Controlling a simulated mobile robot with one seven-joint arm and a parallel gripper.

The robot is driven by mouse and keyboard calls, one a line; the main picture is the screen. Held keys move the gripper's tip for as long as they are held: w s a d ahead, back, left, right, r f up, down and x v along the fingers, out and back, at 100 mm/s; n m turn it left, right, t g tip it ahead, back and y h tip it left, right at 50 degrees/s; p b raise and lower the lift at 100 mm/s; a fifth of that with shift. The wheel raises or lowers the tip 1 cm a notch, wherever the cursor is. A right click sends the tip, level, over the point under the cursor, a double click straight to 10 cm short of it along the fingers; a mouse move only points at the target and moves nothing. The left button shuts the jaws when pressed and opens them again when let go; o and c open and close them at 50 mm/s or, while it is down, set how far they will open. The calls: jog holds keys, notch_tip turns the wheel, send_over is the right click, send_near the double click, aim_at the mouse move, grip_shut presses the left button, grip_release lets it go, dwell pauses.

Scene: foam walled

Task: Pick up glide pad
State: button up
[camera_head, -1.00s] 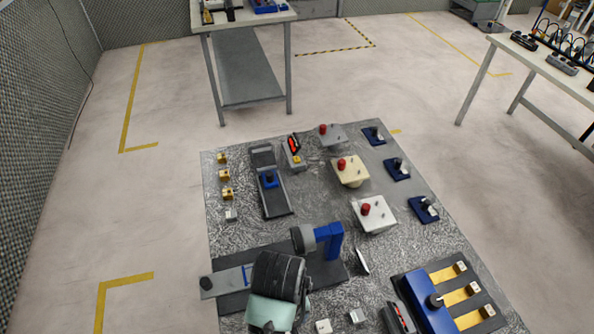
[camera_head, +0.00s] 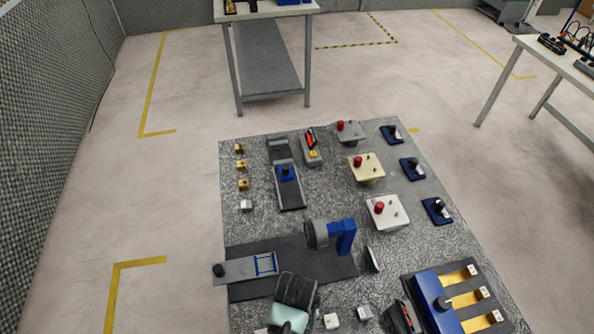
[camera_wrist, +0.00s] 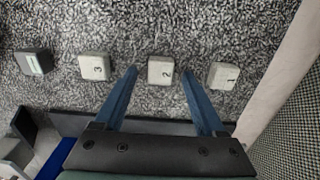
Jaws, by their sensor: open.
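No thing in view is labelled glide pad, so I cannot tell for sure which it is. Small pale numbered pads lie on the grey speckled mat (camera_head: 330,190): pad 1 (camera_wrist: 224,75), pad 2 (camera_wrist: 161,70) and pad 3 (camera_wrist: 94,66). My gripper (camera_wrist: 158,72) is open and empty, its blue fingers pointing at the mat on either side of pad 2 in the wrist view. I cannot tell how high they are above it. In the head view my dark wrist hides part of the front of the mat, where a pale pad (camera_head: 331,321) shows beside it.
A dark block with a light label (camera_wrist: 33,62) lies beyond pad 3. A dark plate carries a grey slide (camera_head: 245,270) and a blue post (camera_head: 346,237). A blue fixture with yellow strips (camera_head: 445,300) stands front right.

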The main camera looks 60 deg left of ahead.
grip_shut()
dwell(0.4)
